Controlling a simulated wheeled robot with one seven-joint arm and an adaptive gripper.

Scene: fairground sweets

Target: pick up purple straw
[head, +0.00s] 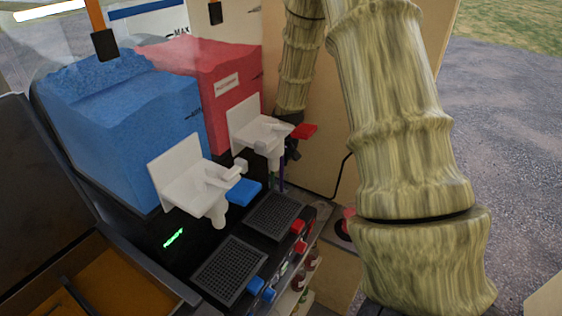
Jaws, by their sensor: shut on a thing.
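My gripper (291,150) is a small dark shape below the end of my bamboo-textured arm, beside the red slush dispenser. The white tap and its red lever partly cover it. The purple straw (282,174) is a thin, dark purple upright line just under the gripper. The gripper is shut on it near its upper part. The straw's lower end is close to the back of the right drip tray. I cannot tell whether it touches anything there.
A blue slush tank (125,130) and a red slush tank (215,90) stand at left, with white taps in front. A blue lever (243,192) and a red lever (304,131) stick out. Two black drip trays (229,270) lie below. Bottles stand on a lower shelf (290,300).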

